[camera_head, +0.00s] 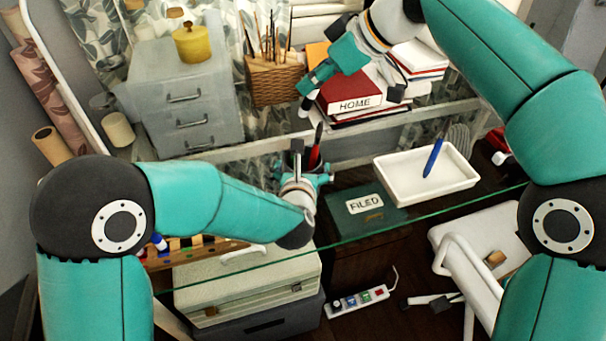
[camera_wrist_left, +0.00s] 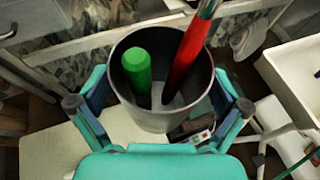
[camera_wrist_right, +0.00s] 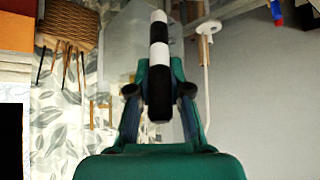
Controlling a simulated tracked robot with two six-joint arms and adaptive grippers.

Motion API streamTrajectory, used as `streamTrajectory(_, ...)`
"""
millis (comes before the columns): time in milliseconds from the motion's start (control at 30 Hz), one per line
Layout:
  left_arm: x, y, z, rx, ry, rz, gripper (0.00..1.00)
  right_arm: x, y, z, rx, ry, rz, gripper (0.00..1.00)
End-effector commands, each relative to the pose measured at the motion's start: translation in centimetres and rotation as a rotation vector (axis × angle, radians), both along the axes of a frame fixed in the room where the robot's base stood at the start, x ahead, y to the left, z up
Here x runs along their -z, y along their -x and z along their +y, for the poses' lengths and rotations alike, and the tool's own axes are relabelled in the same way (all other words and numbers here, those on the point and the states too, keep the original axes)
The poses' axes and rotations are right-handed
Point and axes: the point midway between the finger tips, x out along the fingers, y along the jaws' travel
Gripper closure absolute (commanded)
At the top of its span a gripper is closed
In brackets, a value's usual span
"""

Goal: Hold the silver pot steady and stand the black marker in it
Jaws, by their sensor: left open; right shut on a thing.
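The silver pot (camera_wrist_left: 165,122) stands upright in the left wrist view, with a green marker (camera_wrist_left: 138,75) and a red pen or brush (camera_wrist_left: 190,60) in it. My left gripper (camera_wrist_left: 158,104) is open, with one finger on each side of the pot; I cannot tell if they touch it. In the head view the left gripper (camera_head: 304,180) partly hides the pot. My right gripper (camera_wrist_right: 158,92) is shut on the black marker (camera_wrist_right: 158,60), which has white bands. In the head view the marker (camera_head: 305,106) hangs tilted above the pot, apart from it.
A white tray (camera_head: 405,187) with a blue pen (camera_head: 433,157) and a green FILED box (camera_head: 350,222) are right of the pot. Behind are red HOME books (camera_head: 350,92), a wicker holder with sticks (camera_head: 272,82) and grey drawers (camera_head: 180,95). The glass edge runs in front.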

Motion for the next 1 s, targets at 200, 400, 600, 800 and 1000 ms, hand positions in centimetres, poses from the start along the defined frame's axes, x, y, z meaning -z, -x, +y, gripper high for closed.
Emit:
streamTrajectory(200, 0.34, -0.68, -0.03, 0.000, 0.000, 0.001, 0.00, -0.02, 0.00, -0.03, 0.000, 0.000, 0.000, 1.00)
streamTrajectory(400, 0.31, -0.66, -0.06, 0.001, -0.001, 0.001, 0.03, -0.02, 0.01, -0.04, 0.001, 0.000, -0.001, 1.00)
streamTrajectory(600, 0.29, -0.64, -0.07, 0.001, -0.001, 0.000, 0.37, -0.01, 0.00, -0.05, 0.001, 0.000, 0.000, 1.00)
streamTrajectory(800, 0.28, -0.65, -0.08, 0.001, -0.001, 0.000, 0.55, -0.02, 0.03, -0.07, 0.001, 0.000, 0.000, 1.00)
streamTrajectory(1000, 0.27, -0.64, -0.08, 0.001, -0.001, 0.000, 0.55, -0.07, 0.62, -0.27, 0.000, 0.000, 0.000, 1.00)
